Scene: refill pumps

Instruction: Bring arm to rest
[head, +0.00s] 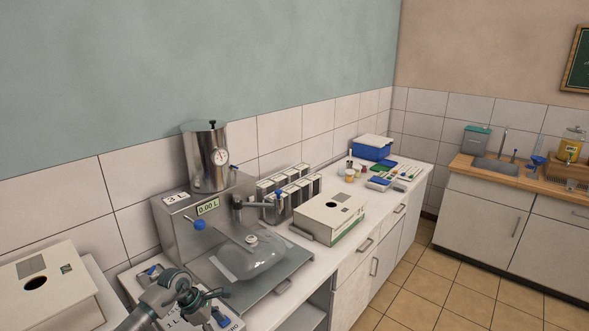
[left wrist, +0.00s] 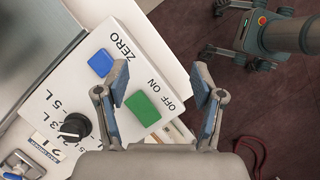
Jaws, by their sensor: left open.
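My left gripper (left wrist: 163,95) is open and empty in the left wrist view. Its fingers are over a white control panel with a blue ZERO button (left wrist: 101,63), a green OFF/ON button (left wrist: 142,108) and a black knob (left wrist: 75,127). I cannot tell whether a finger touches the panel. In the head view my left gripper (head: 208,302) is low, in front of the steel dispenser (head: 178,231), whose display reads 0.00 L. A clear jug-like container (head: 248,262) lies on the dispenser's tray under the spout. My right gripper is not in view.
A white box with a round hole (head: 328,217) stands on the counter beside a rack of canisters (head: 292,193). Another holed box (head: 47,288) is at the left. A blue bin (head: 372,148) is farther back. The tiled floor (head: 450,285) at right is clear.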

